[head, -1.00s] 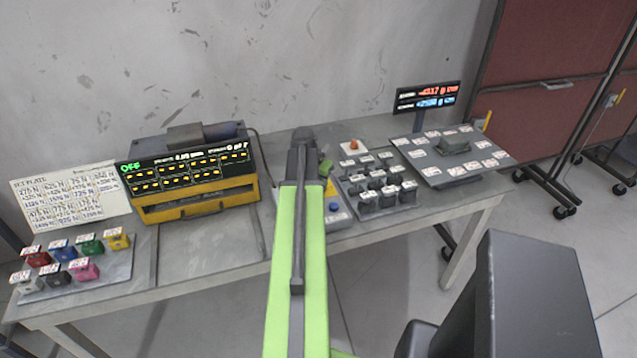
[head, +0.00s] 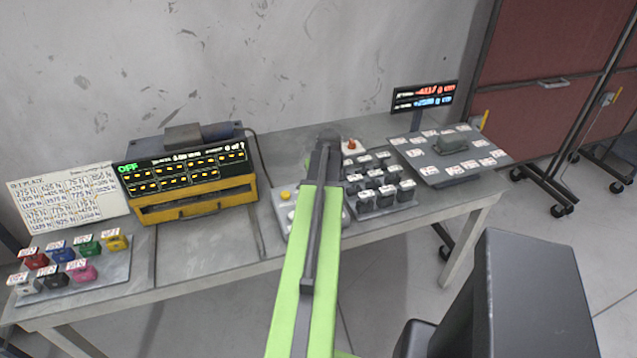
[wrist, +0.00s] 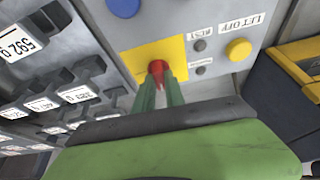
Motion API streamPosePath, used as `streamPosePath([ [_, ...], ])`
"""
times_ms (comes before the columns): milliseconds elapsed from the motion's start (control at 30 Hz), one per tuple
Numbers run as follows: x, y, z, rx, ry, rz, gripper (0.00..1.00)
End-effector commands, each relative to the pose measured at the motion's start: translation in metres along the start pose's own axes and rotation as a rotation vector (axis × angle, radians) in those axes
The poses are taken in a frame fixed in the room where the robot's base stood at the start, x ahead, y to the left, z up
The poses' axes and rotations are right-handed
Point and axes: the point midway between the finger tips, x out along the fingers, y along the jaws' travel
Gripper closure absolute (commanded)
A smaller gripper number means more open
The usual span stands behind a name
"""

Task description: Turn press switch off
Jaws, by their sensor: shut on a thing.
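The press switch looks to be the red knob (wrist: 157,67) on a yellow plate (wrist: 135,62) in the wrist view. My gripper (wrist: 160,88) has its two green fingers close together at the knob, closed on it. The fingers hide the knob's lower part. The plate sits on a grey control panel (wrist: 190,22), which also shows in the head view (head: 279,206). There my arm covers the switch and the gripper's tips. The press display (head: 185,171) reads a green OFF at its left.
A yellow button (wrist: 238,50) marked LIFT OFF and a blue button (wrist: 124,6) flank the plate. Labelled dark weights (head: 378,192) stand close on the right. The yellow-framed press (head: 200,205) is to the left. The bench between is clear.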

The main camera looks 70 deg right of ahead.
Motion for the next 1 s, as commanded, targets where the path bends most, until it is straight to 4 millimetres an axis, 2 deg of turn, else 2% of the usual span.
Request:
streamPosePath([
  [33, -0.0002, 0.0047, -0.0018, -0.014, 0.006, 0.003, 1.0],
  [700, -0.0001, 0.0029, -0.002, -0.07, 0.005, -0.022, 1.0],
  [733, -0.0001, 0.0028, -0.002, -0.071, 0.005, -0.022, 0.84],
  [800, -0.0001, 0.0024, -0.002, -0.07, 0.005, -0.023, 0.75],
  [900, 0.0, 0.0015, -0.0017, -0.07, 0.004, -0.024, 0.64],
  [1000, 0.0001, 0.0008, -0.0014, -0.07, 0.003, -0.026, 0.64],
])
